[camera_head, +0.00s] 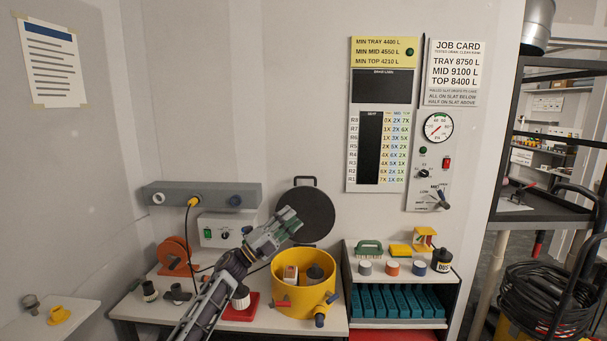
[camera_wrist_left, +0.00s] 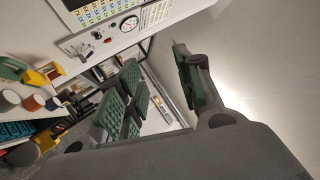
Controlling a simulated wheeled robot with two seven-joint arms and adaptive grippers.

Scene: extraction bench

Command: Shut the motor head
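A dark round lid with a handle on top, which looks like the motor head (camera_head: 316,212), stands upright behind the yellow drum (camera_head: 290,300). The drum is open at the top, and a pale box and a dark round part show inside it. My left gripper (camera_head: 291,221) is above the drum, in front of the lid's left part and covering some of it. I cannot tell whether it touches the lid. In the left wrist view the fingers (camera_wrist_left: 158,75) are apart with nothing between them. The lid and drum do not show there. My right gripper is not in view.
A grey wall duct (camera_head: 220,193) and a pale switch box (camera_head: 218,231) are behind my left arm. An orange reel (camera_head: 174,256) stands at the bench's left. A shelf unit (camera_head: 400,324) with teal parts, a brush and tape rolls adjoins on the right. The air above the shelf is clear.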

